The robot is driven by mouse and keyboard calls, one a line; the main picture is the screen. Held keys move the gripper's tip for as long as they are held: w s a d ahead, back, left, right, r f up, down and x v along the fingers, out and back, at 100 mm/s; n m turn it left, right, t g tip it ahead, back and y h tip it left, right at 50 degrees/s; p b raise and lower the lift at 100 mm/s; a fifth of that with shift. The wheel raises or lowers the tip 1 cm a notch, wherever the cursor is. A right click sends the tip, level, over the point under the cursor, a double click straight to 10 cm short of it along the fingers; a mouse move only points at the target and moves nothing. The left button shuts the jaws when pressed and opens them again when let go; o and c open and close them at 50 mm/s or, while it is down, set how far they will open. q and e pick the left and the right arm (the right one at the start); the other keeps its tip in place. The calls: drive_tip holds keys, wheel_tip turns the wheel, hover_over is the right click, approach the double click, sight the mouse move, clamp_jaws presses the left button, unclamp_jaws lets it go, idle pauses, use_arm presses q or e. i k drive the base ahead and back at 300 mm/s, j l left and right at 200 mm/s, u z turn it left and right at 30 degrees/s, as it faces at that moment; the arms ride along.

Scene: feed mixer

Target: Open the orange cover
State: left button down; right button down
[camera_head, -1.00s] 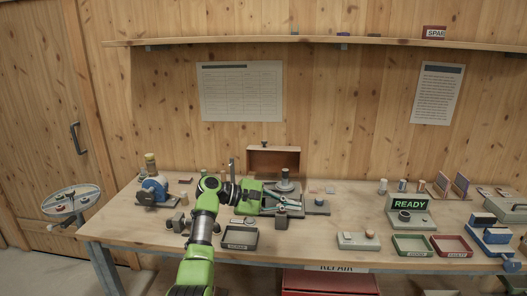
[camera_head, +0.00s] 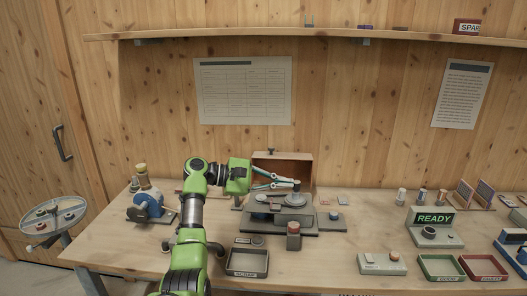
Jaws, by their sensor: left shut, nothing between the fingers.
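The orange-brown cover (camera_head: 296,162) stands upright at the back of a grey device (camera_head: 280,222) in the middle of the bench. A small dark knob shows at its top edge. The device has round grey parts on its top in front of the cover. My left gripper (camera_head: 297,185) reaches in from the left, above the device and in front of the cover's lower part. Its fingers are shut and empty. I cannot tell whether the fingertips touch the cover. The fingers hide part of its lower face. My right gripper is not in view.
A blue machine (camera_head: 147,207) is at the left. A READY display (camera_head: 434,220), green tray (camera_head: 441,268) and red tray (camera_head: 484,268) are at the right. A shelf (camera_head: 220,33) runs overhead.

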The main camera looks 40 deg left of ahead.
sight(299, 166)
drive_tip(key=i+j, duration=0.15)
drive_tip(key=j, duration=0.25)
drive_tip(key=i+j, duration=0.15)
drive_tip(key=j, duration=0.2)
drive_tip(key=i+j, duration=0.15)
drive_tip(key=j, duration=0.25)
drive_tip(key=i+j, duration=0.15)
drive_tip(key=j, duration=0.2)
drive_tip(key=i+j, duration=0.15)
drive_tip(key=j, duration=0.25)
